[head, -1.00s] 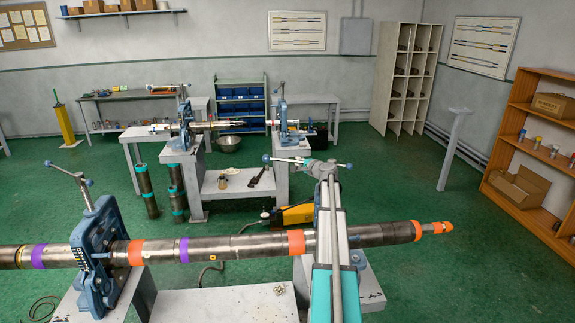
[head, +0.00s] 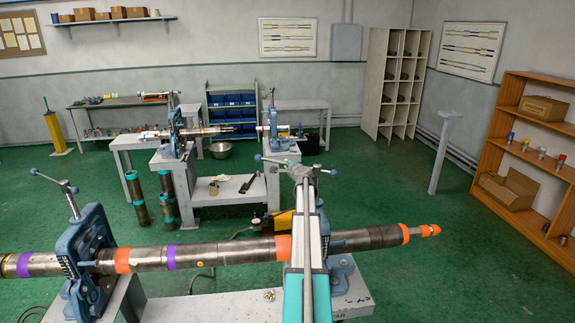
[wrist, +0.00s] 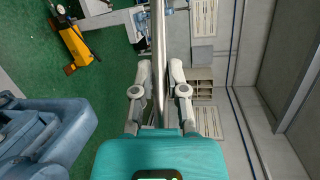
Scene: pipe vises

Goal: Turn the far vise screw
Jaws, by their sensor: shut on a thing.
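The right vise on the near bench shows its blue-grey body (head: 340,270) beside my arm, around a long steel pipe (head: 225,253). Its screw handle is a bar above the pipe, with a blue-grey ball end (head: 258,158) on the left and another on the right. My gripper (head: 305,172) is at that bar, shut on it. In the wrist view, the two pale fingers (wrist: 159,88) stand on either side of the grey bar (wrist: 158,35). My arm hides the screw and much of the vise. A blue vise part (wrist: 40,135) shows at the wrist view's left.
The left near vise (head: 90,255) holds the same pipe, its handle standing up. Another bench (head: 225,190) with a vised pipe stands behind. A yellow tool (head: 280,222) lies on the floor behind the pipe. Green floor is free right of the pipe's end.

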